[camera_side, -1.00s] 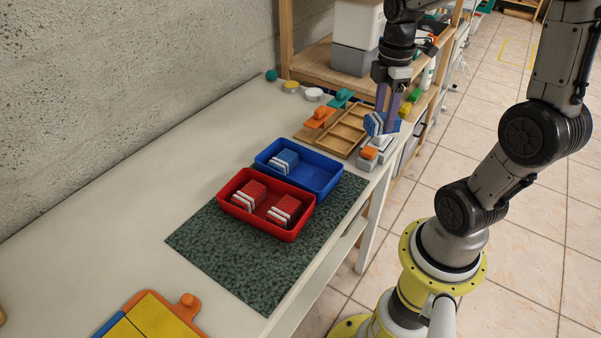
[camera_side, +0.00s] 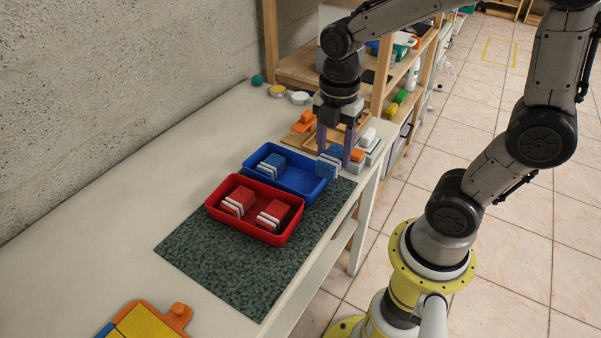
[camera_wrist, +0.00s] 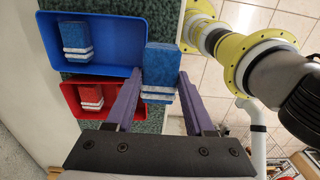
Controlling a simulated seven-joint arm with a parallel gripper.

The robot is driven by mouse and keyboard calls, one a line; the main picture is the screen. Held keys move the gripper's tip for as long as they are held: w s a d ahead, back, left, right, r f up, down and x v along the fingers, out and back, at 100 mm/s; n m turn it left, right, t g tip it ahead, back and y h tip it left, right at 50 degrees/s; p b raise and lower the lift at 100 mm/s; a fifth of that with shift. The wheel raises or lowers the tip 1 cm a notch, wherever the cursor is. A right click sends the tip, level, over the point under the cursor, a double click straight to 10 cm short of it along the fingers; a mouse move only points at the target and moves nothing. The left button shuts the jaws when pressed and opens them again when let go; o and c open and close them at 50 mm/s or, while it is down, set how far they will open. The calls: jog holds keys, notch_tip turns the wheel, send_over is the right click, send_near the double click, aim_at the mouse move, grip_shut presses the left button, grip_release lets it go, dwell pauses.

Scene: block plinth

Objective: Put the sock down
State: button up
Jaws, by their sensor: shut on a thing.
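My gripper (camera_side: 335,152) is shut on a blue sock (camera_side: 328,167) with white stripes, a folded block shape. In the wrist view the held sock (camera_wrist: 161,65) sits between the purple fingers and overlaps the right edge of the blue tray (camera_wrist: 115,70). In the side view it is at the right end of the blue tray (camera_side: 305,194); its exact height above the mat is hard to tell. Another blue sock (camera_side: 273,162) lies in the left part of that tray, whose right part is empty.
A red tray (camera_side: 279,241) with two red socks, one on the left (camera_side: 241,199) and one on the right (camera_side: 274,211), stands in front of the blue one. Both are on a dark green mat (camera_side: 220,270).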

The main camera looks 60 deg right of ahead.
jog(key=w+f, duration=0.6)
jog(key=w, duration=0.1)
jog(key=shift+d+f, duration=0.15)
jog(key=shift+d, duration=0.1)
jog(key=shift+w+f, duration=0.1)
jog(key=shift+f, duration=0.15)
jog(key=shift+w+f, duration=0.15)
jog(key=shift+f, duration=1.5)
jog(key=shift+f, duration=0.15)
jog(key=o, duration=1)
jog(key=shift+o, duration=0.2)
